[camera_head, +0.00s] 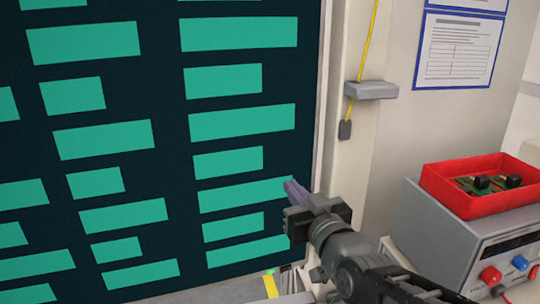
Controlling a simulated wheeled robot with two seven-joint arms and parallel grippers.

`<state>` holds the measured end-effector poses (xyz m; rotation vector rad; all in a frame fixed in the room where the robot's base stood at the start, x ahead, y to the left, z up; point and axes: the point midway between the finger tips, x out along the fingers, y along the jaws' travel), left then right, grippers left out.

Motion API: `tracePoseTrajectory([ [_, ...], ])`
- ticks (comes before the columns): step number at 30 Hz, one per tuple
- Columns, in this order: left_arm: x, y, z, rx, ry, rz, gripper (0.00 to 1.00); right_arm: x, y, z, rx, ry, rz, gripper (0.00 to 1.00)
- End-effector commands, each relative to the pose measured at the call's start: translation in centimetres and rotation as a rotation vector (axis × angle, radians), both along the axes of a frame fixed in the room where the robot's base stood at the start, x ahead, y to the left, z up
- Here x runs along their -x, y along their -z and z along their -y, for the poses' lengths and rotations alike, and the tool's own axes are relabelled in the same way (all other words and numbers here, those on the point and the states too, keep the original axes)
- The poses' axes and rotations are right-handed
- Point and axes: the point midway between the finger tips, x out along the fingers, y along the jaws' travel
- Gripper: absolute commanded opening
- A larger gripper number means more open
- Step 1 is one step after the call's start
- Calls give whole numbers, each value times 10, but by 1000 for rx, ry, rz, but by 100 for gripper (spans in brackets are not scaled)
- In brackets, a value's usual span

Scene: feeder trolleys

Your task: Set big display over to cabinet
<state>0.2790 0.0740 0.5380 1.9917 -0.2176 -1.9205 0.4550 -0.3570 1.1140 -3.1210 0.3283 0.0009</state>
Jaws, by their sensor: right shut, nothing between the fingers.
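The big display (160,130) fills the left and middle of the head view, dark with several columns of green bars. It stands upright, and its right edge shows next to a pale post. My right gripper (292,190) is shut and empty, its fingertips in front of the display's lower right part. I cannot tell whether the fingertips touch the display. My left gripper is out of view. No cabinet can be made out for certain.
A grey instrument (432,232) with red and blue knobs stands at the lower right, with a red tray (486,205) of circuit boards on top. A yellow cable (368,45) hangs by a grey bracket (372,90). Blue-framed sheets (460,50) are on the wall.

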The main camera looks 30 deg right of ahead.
Motion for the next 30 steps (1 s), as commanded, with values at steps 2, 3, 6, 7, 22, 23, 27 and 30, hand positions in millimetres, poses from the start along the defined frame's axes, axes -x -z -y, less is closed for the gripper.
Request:
tracePoseTrajectory([
  [2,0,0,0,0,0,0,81,0,0,0,4,0,0,0],
  [3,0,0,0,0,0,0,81,0,0,0,4,0,0,0],
  [6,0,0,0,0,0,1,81,0,0,0,4,1,0,0],
  [7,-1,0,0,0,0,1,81,0,-1,0,4,1,1,0],
  [22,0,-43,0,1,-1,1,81,-27,-6,6,1,-1,-6,0],
  [23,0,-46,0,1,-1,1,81,-31,-6,7,1,0,-4,0],
  [27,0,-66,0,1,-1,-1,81,-49,-6,11,2,-1,-6,0],
  [30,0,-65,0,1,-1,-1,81,-69,-2,15,3,-1,-3,0],
])
